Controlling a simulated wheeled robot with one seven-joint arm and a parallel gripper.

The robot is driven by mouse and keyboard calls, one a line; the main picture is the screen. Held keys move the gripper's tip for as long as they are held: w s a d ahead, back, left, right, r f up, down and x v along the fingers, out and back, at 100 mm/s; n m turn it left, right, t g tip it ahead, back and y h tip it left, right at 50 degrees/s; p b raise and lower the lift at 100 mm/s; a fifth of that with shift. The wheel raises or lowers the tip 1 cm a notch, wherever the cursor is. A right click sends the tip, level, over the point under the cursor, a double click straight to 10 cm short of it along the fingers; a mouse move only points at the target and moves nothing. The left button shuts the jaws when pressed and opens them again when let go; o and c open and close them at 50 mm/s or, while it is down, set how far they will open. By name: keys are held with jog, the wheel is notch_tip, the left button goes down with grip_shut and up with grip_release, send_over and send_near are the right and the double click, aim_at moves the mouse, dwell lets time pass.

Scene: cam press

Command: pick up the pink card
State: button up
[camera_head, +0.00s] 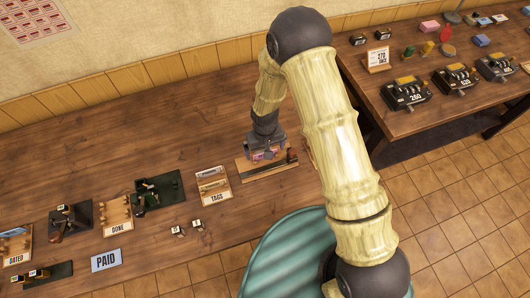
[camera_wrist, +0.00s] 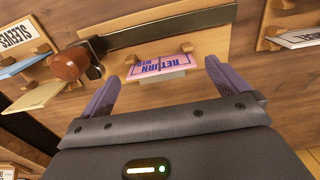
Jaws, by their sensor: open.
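The pink card (camera_wrist: 160,61), with blue lettering that seems to read RETURN WED, sits at small wooden pegs on a wooden board (camera_wrist: 215,45) in the wrist view. A grey tab shows at its near edge. My gripper (camera_wrist: 169,69) is open, with one purple finger at each side of the card. The fingers look apart from it, and I cannot tell how far above it they are. In the head view my gripper (camera_head: 267,151) is low over the board (camera_head: 262,174), and the card is mostly hidden behind it.
A dark metal bar (camera_wrist: 165,27) with a round brown knob (camera_wrist: 70,63) lies along the board beside the card. Other cards (camera_wrist: 35,97) show at left. A teal ribbed seat (camera_head: 285,255) is in front.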

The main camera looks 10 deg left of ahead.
jog(key=shift+f, duration=0.65)
jog(key=c, duration=1)
jog(key=shift+o, duration=0.2)
notch_tip(320, 180, up, 18)
jog(key=p, duration=1.1)
jog(key=shift+p, duration=0.35)
